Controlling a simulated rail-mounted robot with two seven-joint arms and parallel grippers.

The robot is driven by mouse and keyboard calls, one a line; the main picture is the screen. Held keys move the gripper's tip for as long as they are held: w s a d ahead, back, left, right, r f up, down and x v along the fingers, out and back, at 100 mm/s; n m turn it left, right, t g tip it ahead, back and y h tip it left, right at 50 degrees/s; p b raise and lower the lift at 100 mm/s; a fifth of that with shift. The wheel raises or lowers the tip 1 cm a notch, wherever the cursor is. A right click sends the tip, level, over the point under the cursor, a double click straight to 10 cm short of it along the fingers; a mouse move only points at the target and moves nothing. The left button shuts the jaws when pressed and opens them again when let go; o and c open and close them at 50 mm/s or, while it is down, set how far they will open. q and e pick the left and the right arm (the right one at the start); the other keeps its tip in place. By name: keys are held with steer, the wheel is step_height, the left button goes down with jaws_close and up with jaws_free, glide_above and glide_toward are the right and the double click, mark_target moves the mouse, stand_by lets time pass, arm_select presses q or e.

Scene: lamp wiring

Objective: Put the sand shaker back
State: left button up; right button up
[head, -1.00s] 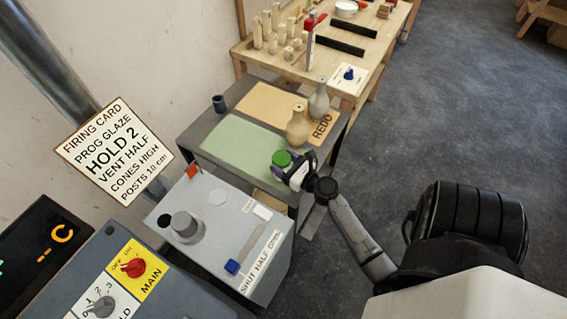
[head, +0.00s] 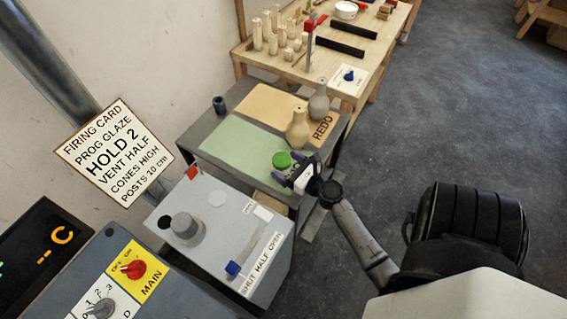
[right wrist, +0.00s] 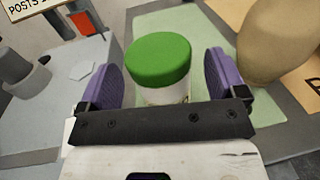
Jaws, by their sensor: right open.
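The sand shaker, a pale jar with a green lid (head: 282,160), stands upright at the near right part of the green mat (head: 238,146) on the grey table. In the right wrist view the shaker (right wrist: 158,62) is between the two purple fingers, with a gap visible on each side. My right gripper (head: 290,168) is open around or just in front of it. The lower part of the shaker is hidden by the gripper. My left gripper is not in view.
A tan vase (head: 297,129) and a grey vase (head: 319,101) stand close behind the shaker, near the orange REDO mat (head: 270,103). A small dark cup (head: 219,104) is at the table's back left. A grey control box (head: 215,225) stands in front.

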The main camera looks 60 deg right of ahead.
steer(key=b+v, duration=0.1)
steer(key=v, duration=0.9)
steer(key=shift+s, duration=0.3)
